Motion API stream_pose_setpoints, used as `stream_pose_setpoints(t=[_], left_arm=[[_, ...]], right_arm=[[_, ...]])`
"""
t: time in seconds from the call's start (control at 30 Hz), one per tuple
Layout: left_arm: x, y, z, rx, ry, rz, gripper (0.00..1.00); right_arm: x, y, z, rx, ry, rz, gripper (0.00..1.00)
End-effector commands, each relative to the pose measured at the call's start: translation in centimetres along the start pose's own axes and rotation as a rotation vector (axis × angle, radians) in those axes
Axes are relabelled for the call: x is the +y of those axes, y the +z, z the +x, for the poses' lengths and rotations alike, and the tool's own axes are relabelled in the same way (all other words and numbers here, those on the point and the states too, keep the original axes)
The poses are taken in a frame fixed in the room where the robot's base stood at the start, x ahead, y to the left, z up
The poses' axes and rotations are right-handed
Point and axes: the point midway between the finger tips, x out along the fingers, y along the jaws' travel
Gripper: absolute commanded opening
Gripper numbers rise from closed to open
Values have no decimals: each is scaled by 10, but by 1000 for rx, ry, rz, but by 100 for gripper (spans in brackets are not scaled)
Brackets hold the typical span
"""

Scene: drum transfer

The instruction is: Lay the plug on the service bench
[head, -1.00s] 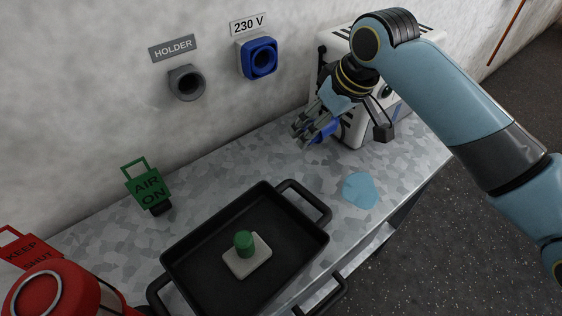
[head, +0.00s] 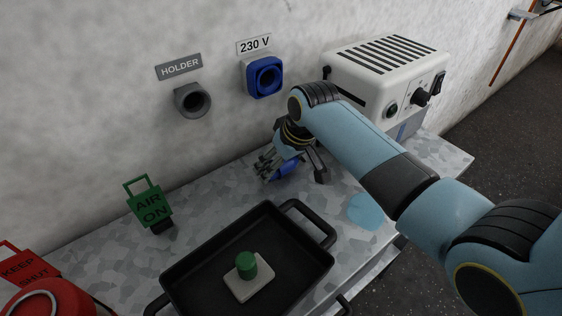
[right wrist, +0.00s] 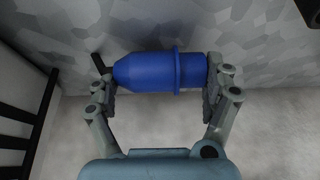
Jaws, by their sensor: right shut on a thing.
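The blue plug (head: 288,169) is in my right gripper (head: 270,168), low over the back of the grey mottled service bench (head: 215,190). In the right wrist view the plug (right wrist: 150,71) lies crosswise between the two fingers of the right gripper (right wrist: 160,78), with one finger at each end. A short dark piece sticks out beside its left end. I cannot tell whether the plug touches the bench. My left gripper is not in view.
A black tray (head: 190,273) holds a pale block with a green peg (head: 247,265). A blue patch (head: 366,211) lies right of it. A white slotted box (head: 385,70) stands behind my right arm. A grey holder (head: 192,101) and blue socket (head: 264,77) are on the wall.

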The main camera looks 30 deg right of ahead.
Motion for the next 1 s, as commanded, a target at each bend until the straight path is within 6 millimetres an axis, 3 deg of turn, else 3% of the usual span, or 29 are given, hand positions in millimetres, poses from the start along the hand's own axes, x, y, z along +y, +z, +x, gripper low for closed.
stream_pose_setpoints(t=[0.17,0.2,0.3,0.67,0.77,1.0], left_arm=[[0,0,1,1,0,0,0],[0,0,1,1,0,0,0],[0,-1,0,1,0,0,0],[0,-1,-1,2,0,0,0],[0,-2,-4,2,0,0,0],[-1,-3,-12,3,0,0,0]], right_arm=[[0,1,2,0,0,0,40],[0,1,2,0,0,1,86],[0,1,2,0,0,1,99],[0,0,-3,0,0,1,100],[1,0,-16,1,1,1,100],[1,-1,-71,3,1,0,100]])
